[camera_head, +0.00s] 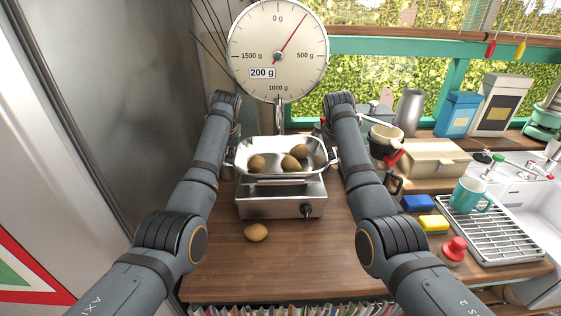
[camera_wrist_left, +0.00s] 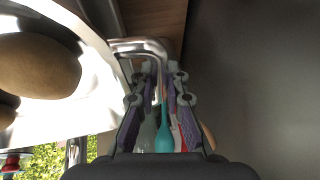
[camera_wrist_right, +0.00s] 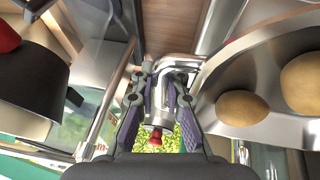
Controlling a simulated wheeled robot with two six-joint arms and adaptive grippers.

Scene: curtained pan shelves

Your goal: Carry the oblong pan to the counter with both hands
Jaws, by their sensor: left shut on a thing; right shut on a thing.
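The oblong pan (camera_head: 240,160) is a shiny metal dish with a loop handle at each end. It is at the metal scale (camera_head: 280,200), over its plate; I cannot tell whether it touches. Three brown potatoes (camera_head: 291,163) show inside it. My left gripper (camera_wrist_left: 160,78) is shut on the pan's left handle (camera_wrist_left: 145,47). My right gripper (camera_wrist_right: 165,80) is shut on the right handle (camera_wrist_right: 180,61). In the head view both gripper tips are mostly hidden by my arms. The wooden counter (camera_head: 215,270) spreads in front of the scale.
A loose potato (camera_head: 256,232) lies on the counter before the scale. The round dial (camera_head: 278,45) stands behind the pan. To the right are a blue sponge (camera_head: 417,203), a yellow sponge (camera_head: 433,223), a red-topped item (camera_head: 454,249) and a drying rack (camera_head: 490,238). The front-left counter is clear.

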